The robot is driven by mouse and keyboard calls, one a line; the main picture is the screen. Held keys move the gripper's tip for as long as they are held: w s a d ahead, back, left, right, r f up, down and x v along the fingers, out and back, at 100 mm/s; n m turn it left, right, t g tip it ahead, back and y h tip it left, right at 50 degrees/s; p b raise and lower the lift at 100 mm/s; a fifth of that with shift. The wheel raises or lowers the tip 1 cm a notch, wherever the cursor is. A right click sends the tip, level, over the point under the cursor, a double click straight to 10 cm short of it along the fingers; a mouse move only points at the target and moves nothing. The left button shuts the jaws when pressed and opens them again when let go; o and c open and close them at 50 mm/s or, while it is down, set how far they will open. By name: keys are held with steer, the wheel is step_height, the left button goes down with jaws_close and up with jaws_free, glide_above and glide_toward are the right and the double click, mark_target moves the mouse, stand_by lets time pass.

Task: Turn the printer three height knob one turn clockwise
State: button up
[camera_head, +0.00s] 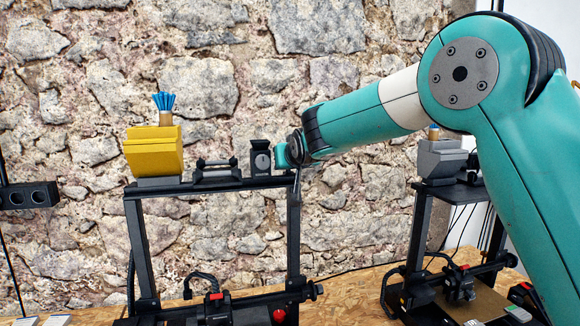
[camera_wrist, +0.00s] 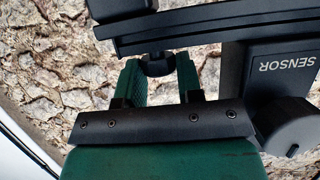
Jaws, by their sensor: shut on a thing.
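In the wrist view, the two green fingers of my gripper (camera_wrist: 158,78) stand on either side of a small dark round knob (camera_wrist: 157,66) and are shut on it. The knob sits close to a black bar of the printer frame. Its markings and turn angle cannot be made out. In the head view, my gripper (camera_head: 282,155) is at the upper right corner of the middle printer (camera_head: 240,184), by the top bar. The knob cannot be made out there.
A black sensor box (camera_wrist: 282,68) is close to the right of my gripper in the wrist view. On the printer's top bar stand a yellow block (camera_head: 153,152) with blue bristles and black parts (camera_head: 215,172). Another printer (camera_head: 420,235) stands to the right. A stone wall (camera_head: 225,95) is behind.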

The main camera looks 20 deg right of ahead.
stand_by(0.4)
steer(key=o, duration=0.9)
steer(key=b+v, duration=0.2)
steer(key=v, duration=0.3)
steer(key=b+v, duration=0.2)
steer(key=v, duration=0.4)
steer(key=b+v, duration=0.2)
steer(key=v, duration=0.4)
steer(key=shift+s+a+r, duration=0.1)
steer(key=shift+s+a, duration=0.05)
steer(key=shift+a, duration=0.15)
